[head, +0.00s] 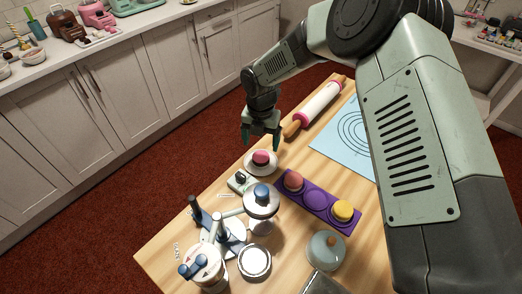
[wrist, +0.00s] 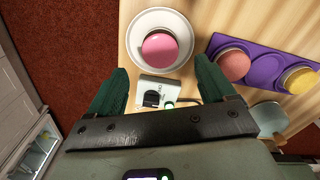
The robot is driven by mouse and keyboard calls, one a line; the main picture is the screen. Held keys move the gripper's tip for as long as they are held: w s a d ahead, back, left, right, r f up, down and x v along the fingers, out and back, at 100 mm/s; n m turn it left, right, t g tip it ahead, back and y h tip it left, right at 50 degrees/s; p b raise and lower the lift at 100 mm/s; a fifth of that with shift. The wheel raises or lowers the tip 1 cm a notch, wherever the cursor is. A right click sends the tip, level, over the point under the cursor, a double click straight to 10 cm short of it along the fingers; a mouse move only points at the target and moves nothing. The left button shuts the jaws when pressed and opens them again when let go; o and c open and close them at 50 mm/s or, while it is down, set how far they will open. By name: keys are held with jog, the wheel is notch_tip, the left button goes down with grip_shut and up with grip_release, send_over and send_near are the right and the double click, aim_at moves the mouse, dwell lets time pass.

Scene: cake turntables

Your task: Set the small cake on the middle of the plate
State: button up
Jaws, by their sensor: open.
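A small pink cake (head: 261,157) sits on a white round plate (head: 249,167) near the table's left edge. The wrist view shows the pink cake (wrist: 160,46) at about the middle of the plate (wrist: 135,38), upright. My gripper (head: 261,143) is open and empty, above and behind the plate in the head view. In the wrist view, the fingers of my gripper (wrist: 161,70) are spread wide, with the cake beyond the gap between them. Nothing touches the cake except the plate.
A purple tray (head: 313,199) holds a salmon cake (head: 293,181) and a yellow cake (head: 342,211), its middle well empty. A small grey device (head: 238,184) stands beside the plate. Blue-knobbed stands (head: 261,200) crowd the front. A rolling pin (head: 319,103) and blue mat (head: 335,146) lie behind.

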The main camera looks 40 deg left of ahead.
aim_at(262, 156)
jog(key=shift+r, duration=2.75)
jog(key=w+d+r+m+t, duration=0.35)
jog(key=d+r+m, duration=1.45)
jog(key=d+r, duration=0.65)
jog(key=s+d+r+m, duration=0.3)
jog(key=d+m, duration=0.2)
jog(key=d, duration=0.2)
jog(key=s+d+r+m, duration=0.3)
jog(key=d+m, duration=0.2)
jog(key=d, duration=0.1)
jog(key=s+d+m+t, duration=0.2)
jog(key=s+d+m, duration=0.6)
jog(key=s+m, duration=0.3)
jog(key=shift+s+m, duration=0.2)
jog(key=shift+m, duration=0.3)
